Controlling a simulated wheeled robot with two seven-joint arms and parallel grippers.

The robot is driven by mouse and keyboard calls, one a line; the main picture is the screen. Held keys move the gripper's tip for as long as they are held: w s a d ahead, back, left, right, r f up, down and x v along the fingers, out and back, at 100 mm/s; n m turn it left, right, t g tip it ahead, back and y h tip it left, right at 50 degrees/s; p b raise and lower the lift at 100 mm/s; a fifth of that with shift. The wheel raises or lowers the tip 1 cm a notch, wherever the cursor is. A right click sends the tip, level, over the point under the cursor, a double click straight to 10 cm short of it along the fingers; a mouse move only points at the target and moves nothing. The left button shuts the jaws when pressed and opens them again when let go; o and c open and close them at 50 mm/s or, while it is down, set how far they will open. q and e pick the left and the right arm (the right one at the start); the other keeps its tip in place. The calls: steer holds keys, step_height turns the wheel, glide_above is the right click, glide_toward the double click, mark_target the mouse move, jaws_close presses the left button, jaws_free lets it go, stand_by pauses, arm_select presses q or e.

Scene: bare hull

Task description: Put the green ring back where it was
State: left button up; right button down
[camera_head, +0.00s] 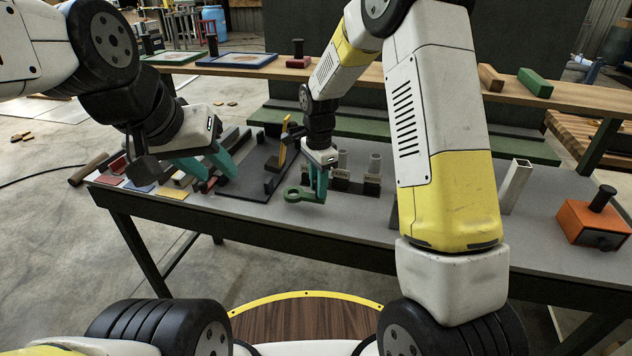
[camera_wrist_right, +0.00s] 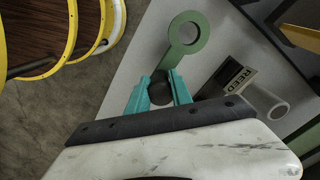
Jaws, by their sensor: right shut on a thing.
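The green ring (camera_head: 289,200) is a flat ring with a short tab. My right gripper (camera_head: 318,196) is shut on a dark round knob at the tab's end, near the table's front edge. In the right wrist view the ring (camera_wrist_right: 190,54) lies just beyond the teal fingertips (camera_wrist_right: 160,92), and the knob sits between them. I cannot tell whether the ring touches the table or hangs just above it. My left gripper (camera_head: 222,180) looks open and empty, over the left part of the table. The ring's former place is not identifiable.
The grey table (camera_head: 270,218) has free room along its front edge. Blocks with grey tubes (camera_head: 375,165) stand close right of the ring; one label reads REED (camera_wrist_right: 236,78). A dark tray with a yellow piece (camera_head: 283,150) is behind. An orange box (camera_head: 590,222) stands far right.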

steer(key=shift+f, duration=1.75)
steer(key=shift+f, duration=0.15)
steer(key=c, duration=1.1)
jaws_free()
steer(key=shift+c, duration=0.2)
